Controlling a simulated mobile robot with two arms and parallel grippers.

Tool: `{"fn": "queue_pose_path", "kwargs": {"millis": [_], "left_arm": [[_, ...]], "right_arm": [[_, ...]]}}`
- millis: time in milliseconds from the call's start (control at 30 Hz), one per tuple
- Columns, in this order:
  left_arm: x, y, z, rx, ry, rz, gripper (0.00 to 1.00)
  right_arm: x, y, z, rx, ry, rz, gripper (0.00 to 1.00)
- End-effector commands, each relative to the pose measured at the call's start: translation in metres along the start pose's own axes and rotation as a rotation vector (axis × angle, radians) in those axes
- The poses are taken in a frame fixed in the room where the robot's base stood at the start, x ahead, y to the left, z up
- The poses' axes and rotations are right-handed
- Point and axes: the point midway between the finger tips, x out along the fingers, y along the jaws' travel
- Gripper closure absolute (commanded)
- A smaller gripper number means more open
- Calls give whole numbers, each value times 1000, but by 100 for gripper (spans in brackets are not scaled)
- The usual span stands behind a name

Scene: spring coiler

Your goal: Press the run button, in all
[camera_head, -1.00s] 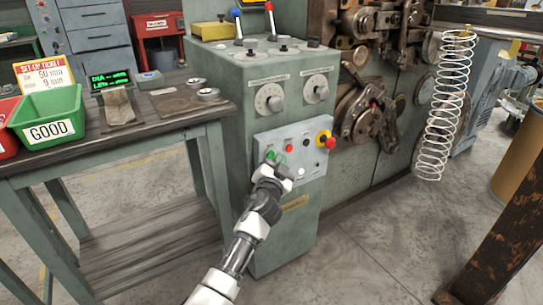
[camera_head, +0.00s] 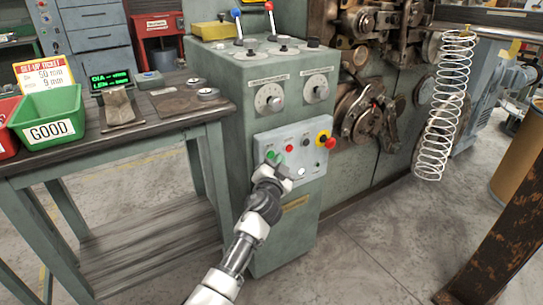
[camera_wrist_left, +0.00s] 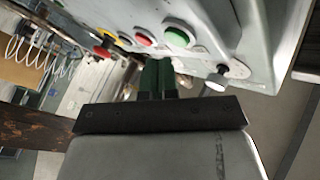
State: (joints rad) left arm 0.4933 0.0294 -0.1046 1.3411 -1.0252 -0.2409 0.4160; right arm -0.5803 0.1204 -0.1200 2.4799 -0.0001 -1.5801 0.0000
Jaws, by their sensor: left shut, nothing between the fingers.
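The grey control panel (camera_head: 262,138) on the green machine carries a row of buttons. A green button (camera_head: 270,155) is at its left end, with a red button (camera_head: 289,148) to the right. My left gripper (camera_head: 280,161) is shut and empty, close in front of the panel's left half; contact with a button cannot be told. In the left wrist view the green button (camera_wrist_left: 178,37) and the red button (camera_wrist_left: 143,40) lie just beyond the shut fingers (camera_wrist_left: 157,76). My right gripper is out of view.
A red stop knob on a yellow base (camera_head: 327,141) sticks out at the panel's right. Two dials (camera_head: 269,98) are above the panel. A workbench with a green bin (camera_head: 47,118) stands left, and a coiled spring (camera_head: 446,105) hangs right. The floor in front is free.

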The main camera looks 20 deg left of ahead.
Motion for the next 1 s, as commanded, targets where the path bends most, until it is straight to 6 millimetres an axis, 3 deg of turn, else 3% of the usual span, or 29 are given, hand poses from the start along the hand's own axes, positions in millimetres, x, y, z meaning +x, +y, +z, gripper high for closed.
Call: {"fn": "queue_pose_path", "kwargs": {"millis": [1000], "left_arm": [[6, -5, 4, 0, 0, 0, 100]], "right_arm": [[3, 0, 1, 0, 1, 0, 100]]}}
